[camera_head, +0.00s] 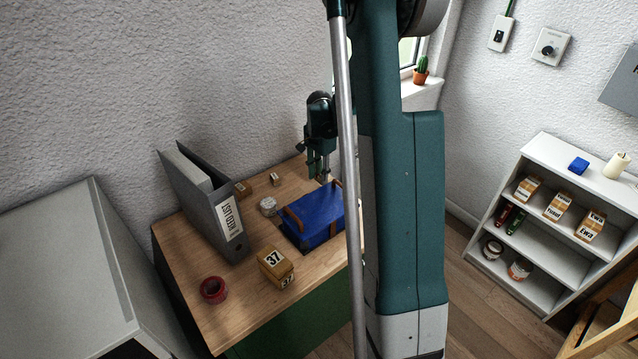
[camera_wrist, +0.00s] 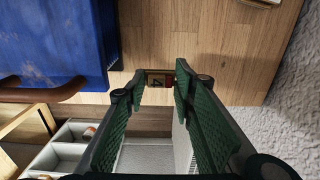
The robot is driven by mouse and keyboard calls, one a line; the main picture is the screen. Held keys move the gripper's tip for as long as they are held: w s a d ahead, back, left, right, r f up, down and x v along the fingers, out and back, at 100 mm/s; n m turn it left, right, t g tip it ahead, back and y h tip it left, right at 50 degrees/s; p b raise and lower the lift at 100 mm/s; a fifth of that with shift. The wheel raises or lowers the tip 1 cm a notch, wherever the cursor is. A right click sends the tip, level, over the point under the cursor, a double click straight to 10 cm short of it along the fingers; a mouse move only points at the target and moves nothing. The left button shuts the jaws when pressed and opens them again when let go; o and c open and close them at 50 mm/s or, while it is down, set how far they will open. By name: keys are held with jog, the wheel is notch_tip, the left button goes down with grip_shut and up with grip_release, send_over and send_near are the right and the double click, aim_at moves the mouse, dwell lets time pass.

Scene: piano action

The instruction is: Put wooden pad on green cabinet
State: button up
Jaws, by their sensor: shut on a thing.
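My gripper (camera_wrist: 158,80) is shut on a small brown wooden pad (camera_wrist: 158,81) with a dark figure on its face, seen between the green fingertips in the wrist view. In the head view my gripper (camera_head: 322,172) is at the back of the wood-topped green cabinet (camera_head: 258,331), just behind the blue case (camera_head: 315,216). The pad cannot be made out there. In the wrist view the pad appears near the edge of the wooden top (camera_wrist: 185,45); I cannot tell whether it touches it.
The blue case also shows in the wrist view (camera_wrist: 55,45). A grey binder (camera_head: 210,205), yellow box (camera_head: 275,266), red tape roll (camera_head: 213,289), clear jar (camera_head: 268,206) and small wooden blocks (camera_head: 243,189) stand on the top.

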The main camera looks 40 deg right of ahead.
dwell(0.3)
jog(key=shift+f, duration=1.9)
jog(key=shift+f, duration=0.15)
jog(key=o, duration=0.7)
jog(key=shift+r, duration=0.25)
jog(key=shift+r, duration=5.95)
